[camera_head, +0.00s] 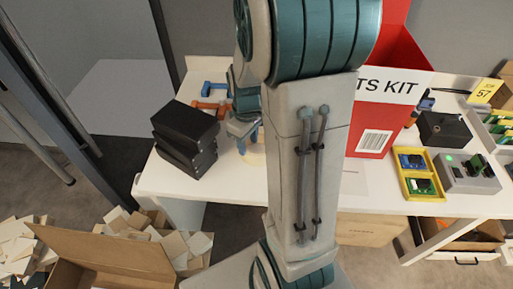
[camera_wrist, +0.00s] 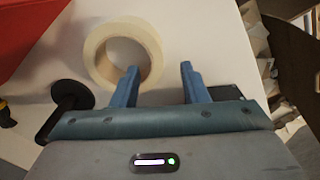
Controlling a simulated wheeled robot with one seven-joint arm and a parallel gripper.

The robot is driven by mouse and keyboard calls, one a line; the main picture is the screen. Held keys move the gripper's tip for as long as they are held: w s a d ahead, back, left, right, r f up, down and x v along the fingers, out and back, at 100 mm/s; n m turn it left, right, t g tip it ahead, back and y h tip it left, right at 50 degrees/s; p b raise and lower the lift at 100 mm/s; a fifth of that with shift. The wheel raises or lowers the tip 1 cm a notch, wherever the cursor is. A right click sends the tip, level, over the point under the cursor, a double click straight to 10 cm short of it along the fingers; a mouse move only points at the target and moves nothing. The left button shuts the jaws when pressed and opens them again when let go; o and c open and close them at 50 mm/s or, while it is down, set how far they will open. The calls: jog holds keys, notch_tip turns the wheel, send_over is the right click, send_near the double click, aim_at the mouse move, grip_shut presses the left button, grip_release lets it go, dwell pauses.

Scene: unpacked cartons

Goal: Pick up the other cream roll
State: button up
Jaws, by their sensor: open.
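A cream roll (camera_wrist: 95,60) lies flat on the white table in the wrist view, its round hole facing up. My gripper (camera_wrist: 158,69) is open, with its two blue fingers apart. The left fingertip overlaps the roll's lower right rim in the picture; I cannot tell whether it touches. Nothing is held between the fingers.
Black boxes (camera_head: 185,137) are stacked at the table's left. Orange (camera_head: 207,108) and blue (camera_head: 214,88) tools lie behind them. A red kit box (camera_head: 371,128) stands right of my arm. A black disc-ended thing (camera_wrist: 70,94) lies left of my gripper. An open carton (camera_head: 95,260) is on the floor.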

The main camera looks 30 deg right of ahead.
aim_at(248, 152)
jog(key=shift+w+f, duration=0.2)
jog(key=shift+f, duration=1.5)
jog(key=shift+w+f, duration=0.2)
jog(key=shift+f, duration=1.5)
grip_shut()
